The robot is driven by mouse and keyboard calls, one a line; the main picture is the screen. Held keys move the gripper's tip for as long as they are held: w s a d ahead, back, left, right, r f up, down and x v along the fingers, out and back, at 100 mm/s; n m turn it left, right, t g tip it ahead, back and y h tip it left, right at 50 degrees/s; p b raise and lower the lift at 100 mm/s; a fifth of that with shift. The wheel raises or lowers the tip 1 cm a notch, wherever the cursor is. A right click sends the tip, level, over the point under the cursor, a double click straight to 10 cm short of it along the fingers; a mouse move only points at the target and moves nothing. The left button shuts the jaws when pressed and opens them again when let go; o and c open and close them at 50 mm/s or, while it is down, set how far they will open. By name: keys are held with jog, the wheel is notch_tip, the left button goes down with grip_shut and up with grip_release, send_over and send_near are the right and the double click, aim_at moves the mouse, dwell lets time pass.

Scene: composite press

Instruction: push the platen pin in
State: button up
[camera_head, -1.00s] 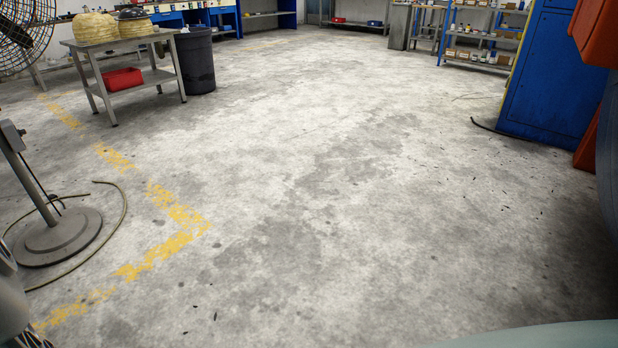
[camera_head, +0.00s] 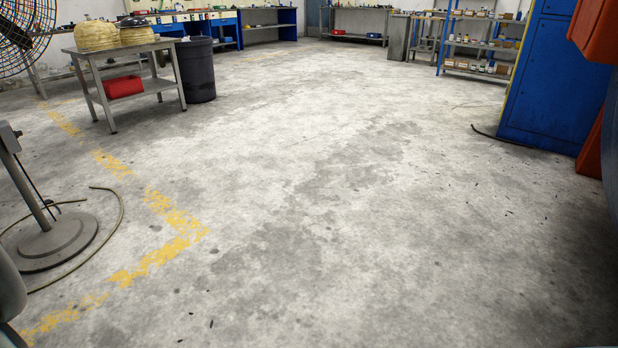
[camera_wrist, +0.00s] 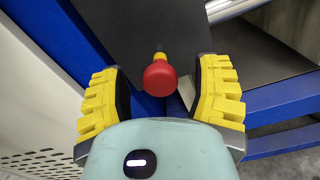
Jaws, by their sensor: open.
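The platen pin (camera_wrist: 159,76) shows in the wrist view as a round red knob on a short yellow stem. It stands out from a dark grey plate (camera_wrist: 150,28). My gripper (camera_wrist: 160,85) is open, with its yellow ribbed fingers to the left and right of the red knob and a gap on both sides. The knob appears between the fingertips, and I see no contact. How deep the pin sits in the plate cannot be told. The pin and the gripper's fingers are not in the head view.
In the wrist view, blue frame beams (camera_wrist: 78,45) flank the dark plate, and a perforated light panel (camera_wrist: 40,163) lies lower left. The head view shows open concrete floor (camera_head: 330,220), a pedestal fan's base (camera_head: 50,243) at left, and a blue cabinet (camera_head: 545,85) at right.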

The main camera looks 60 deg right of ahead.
jog(key=shift+o, duration=0.2)
grip_shut()
dwell(0.4)
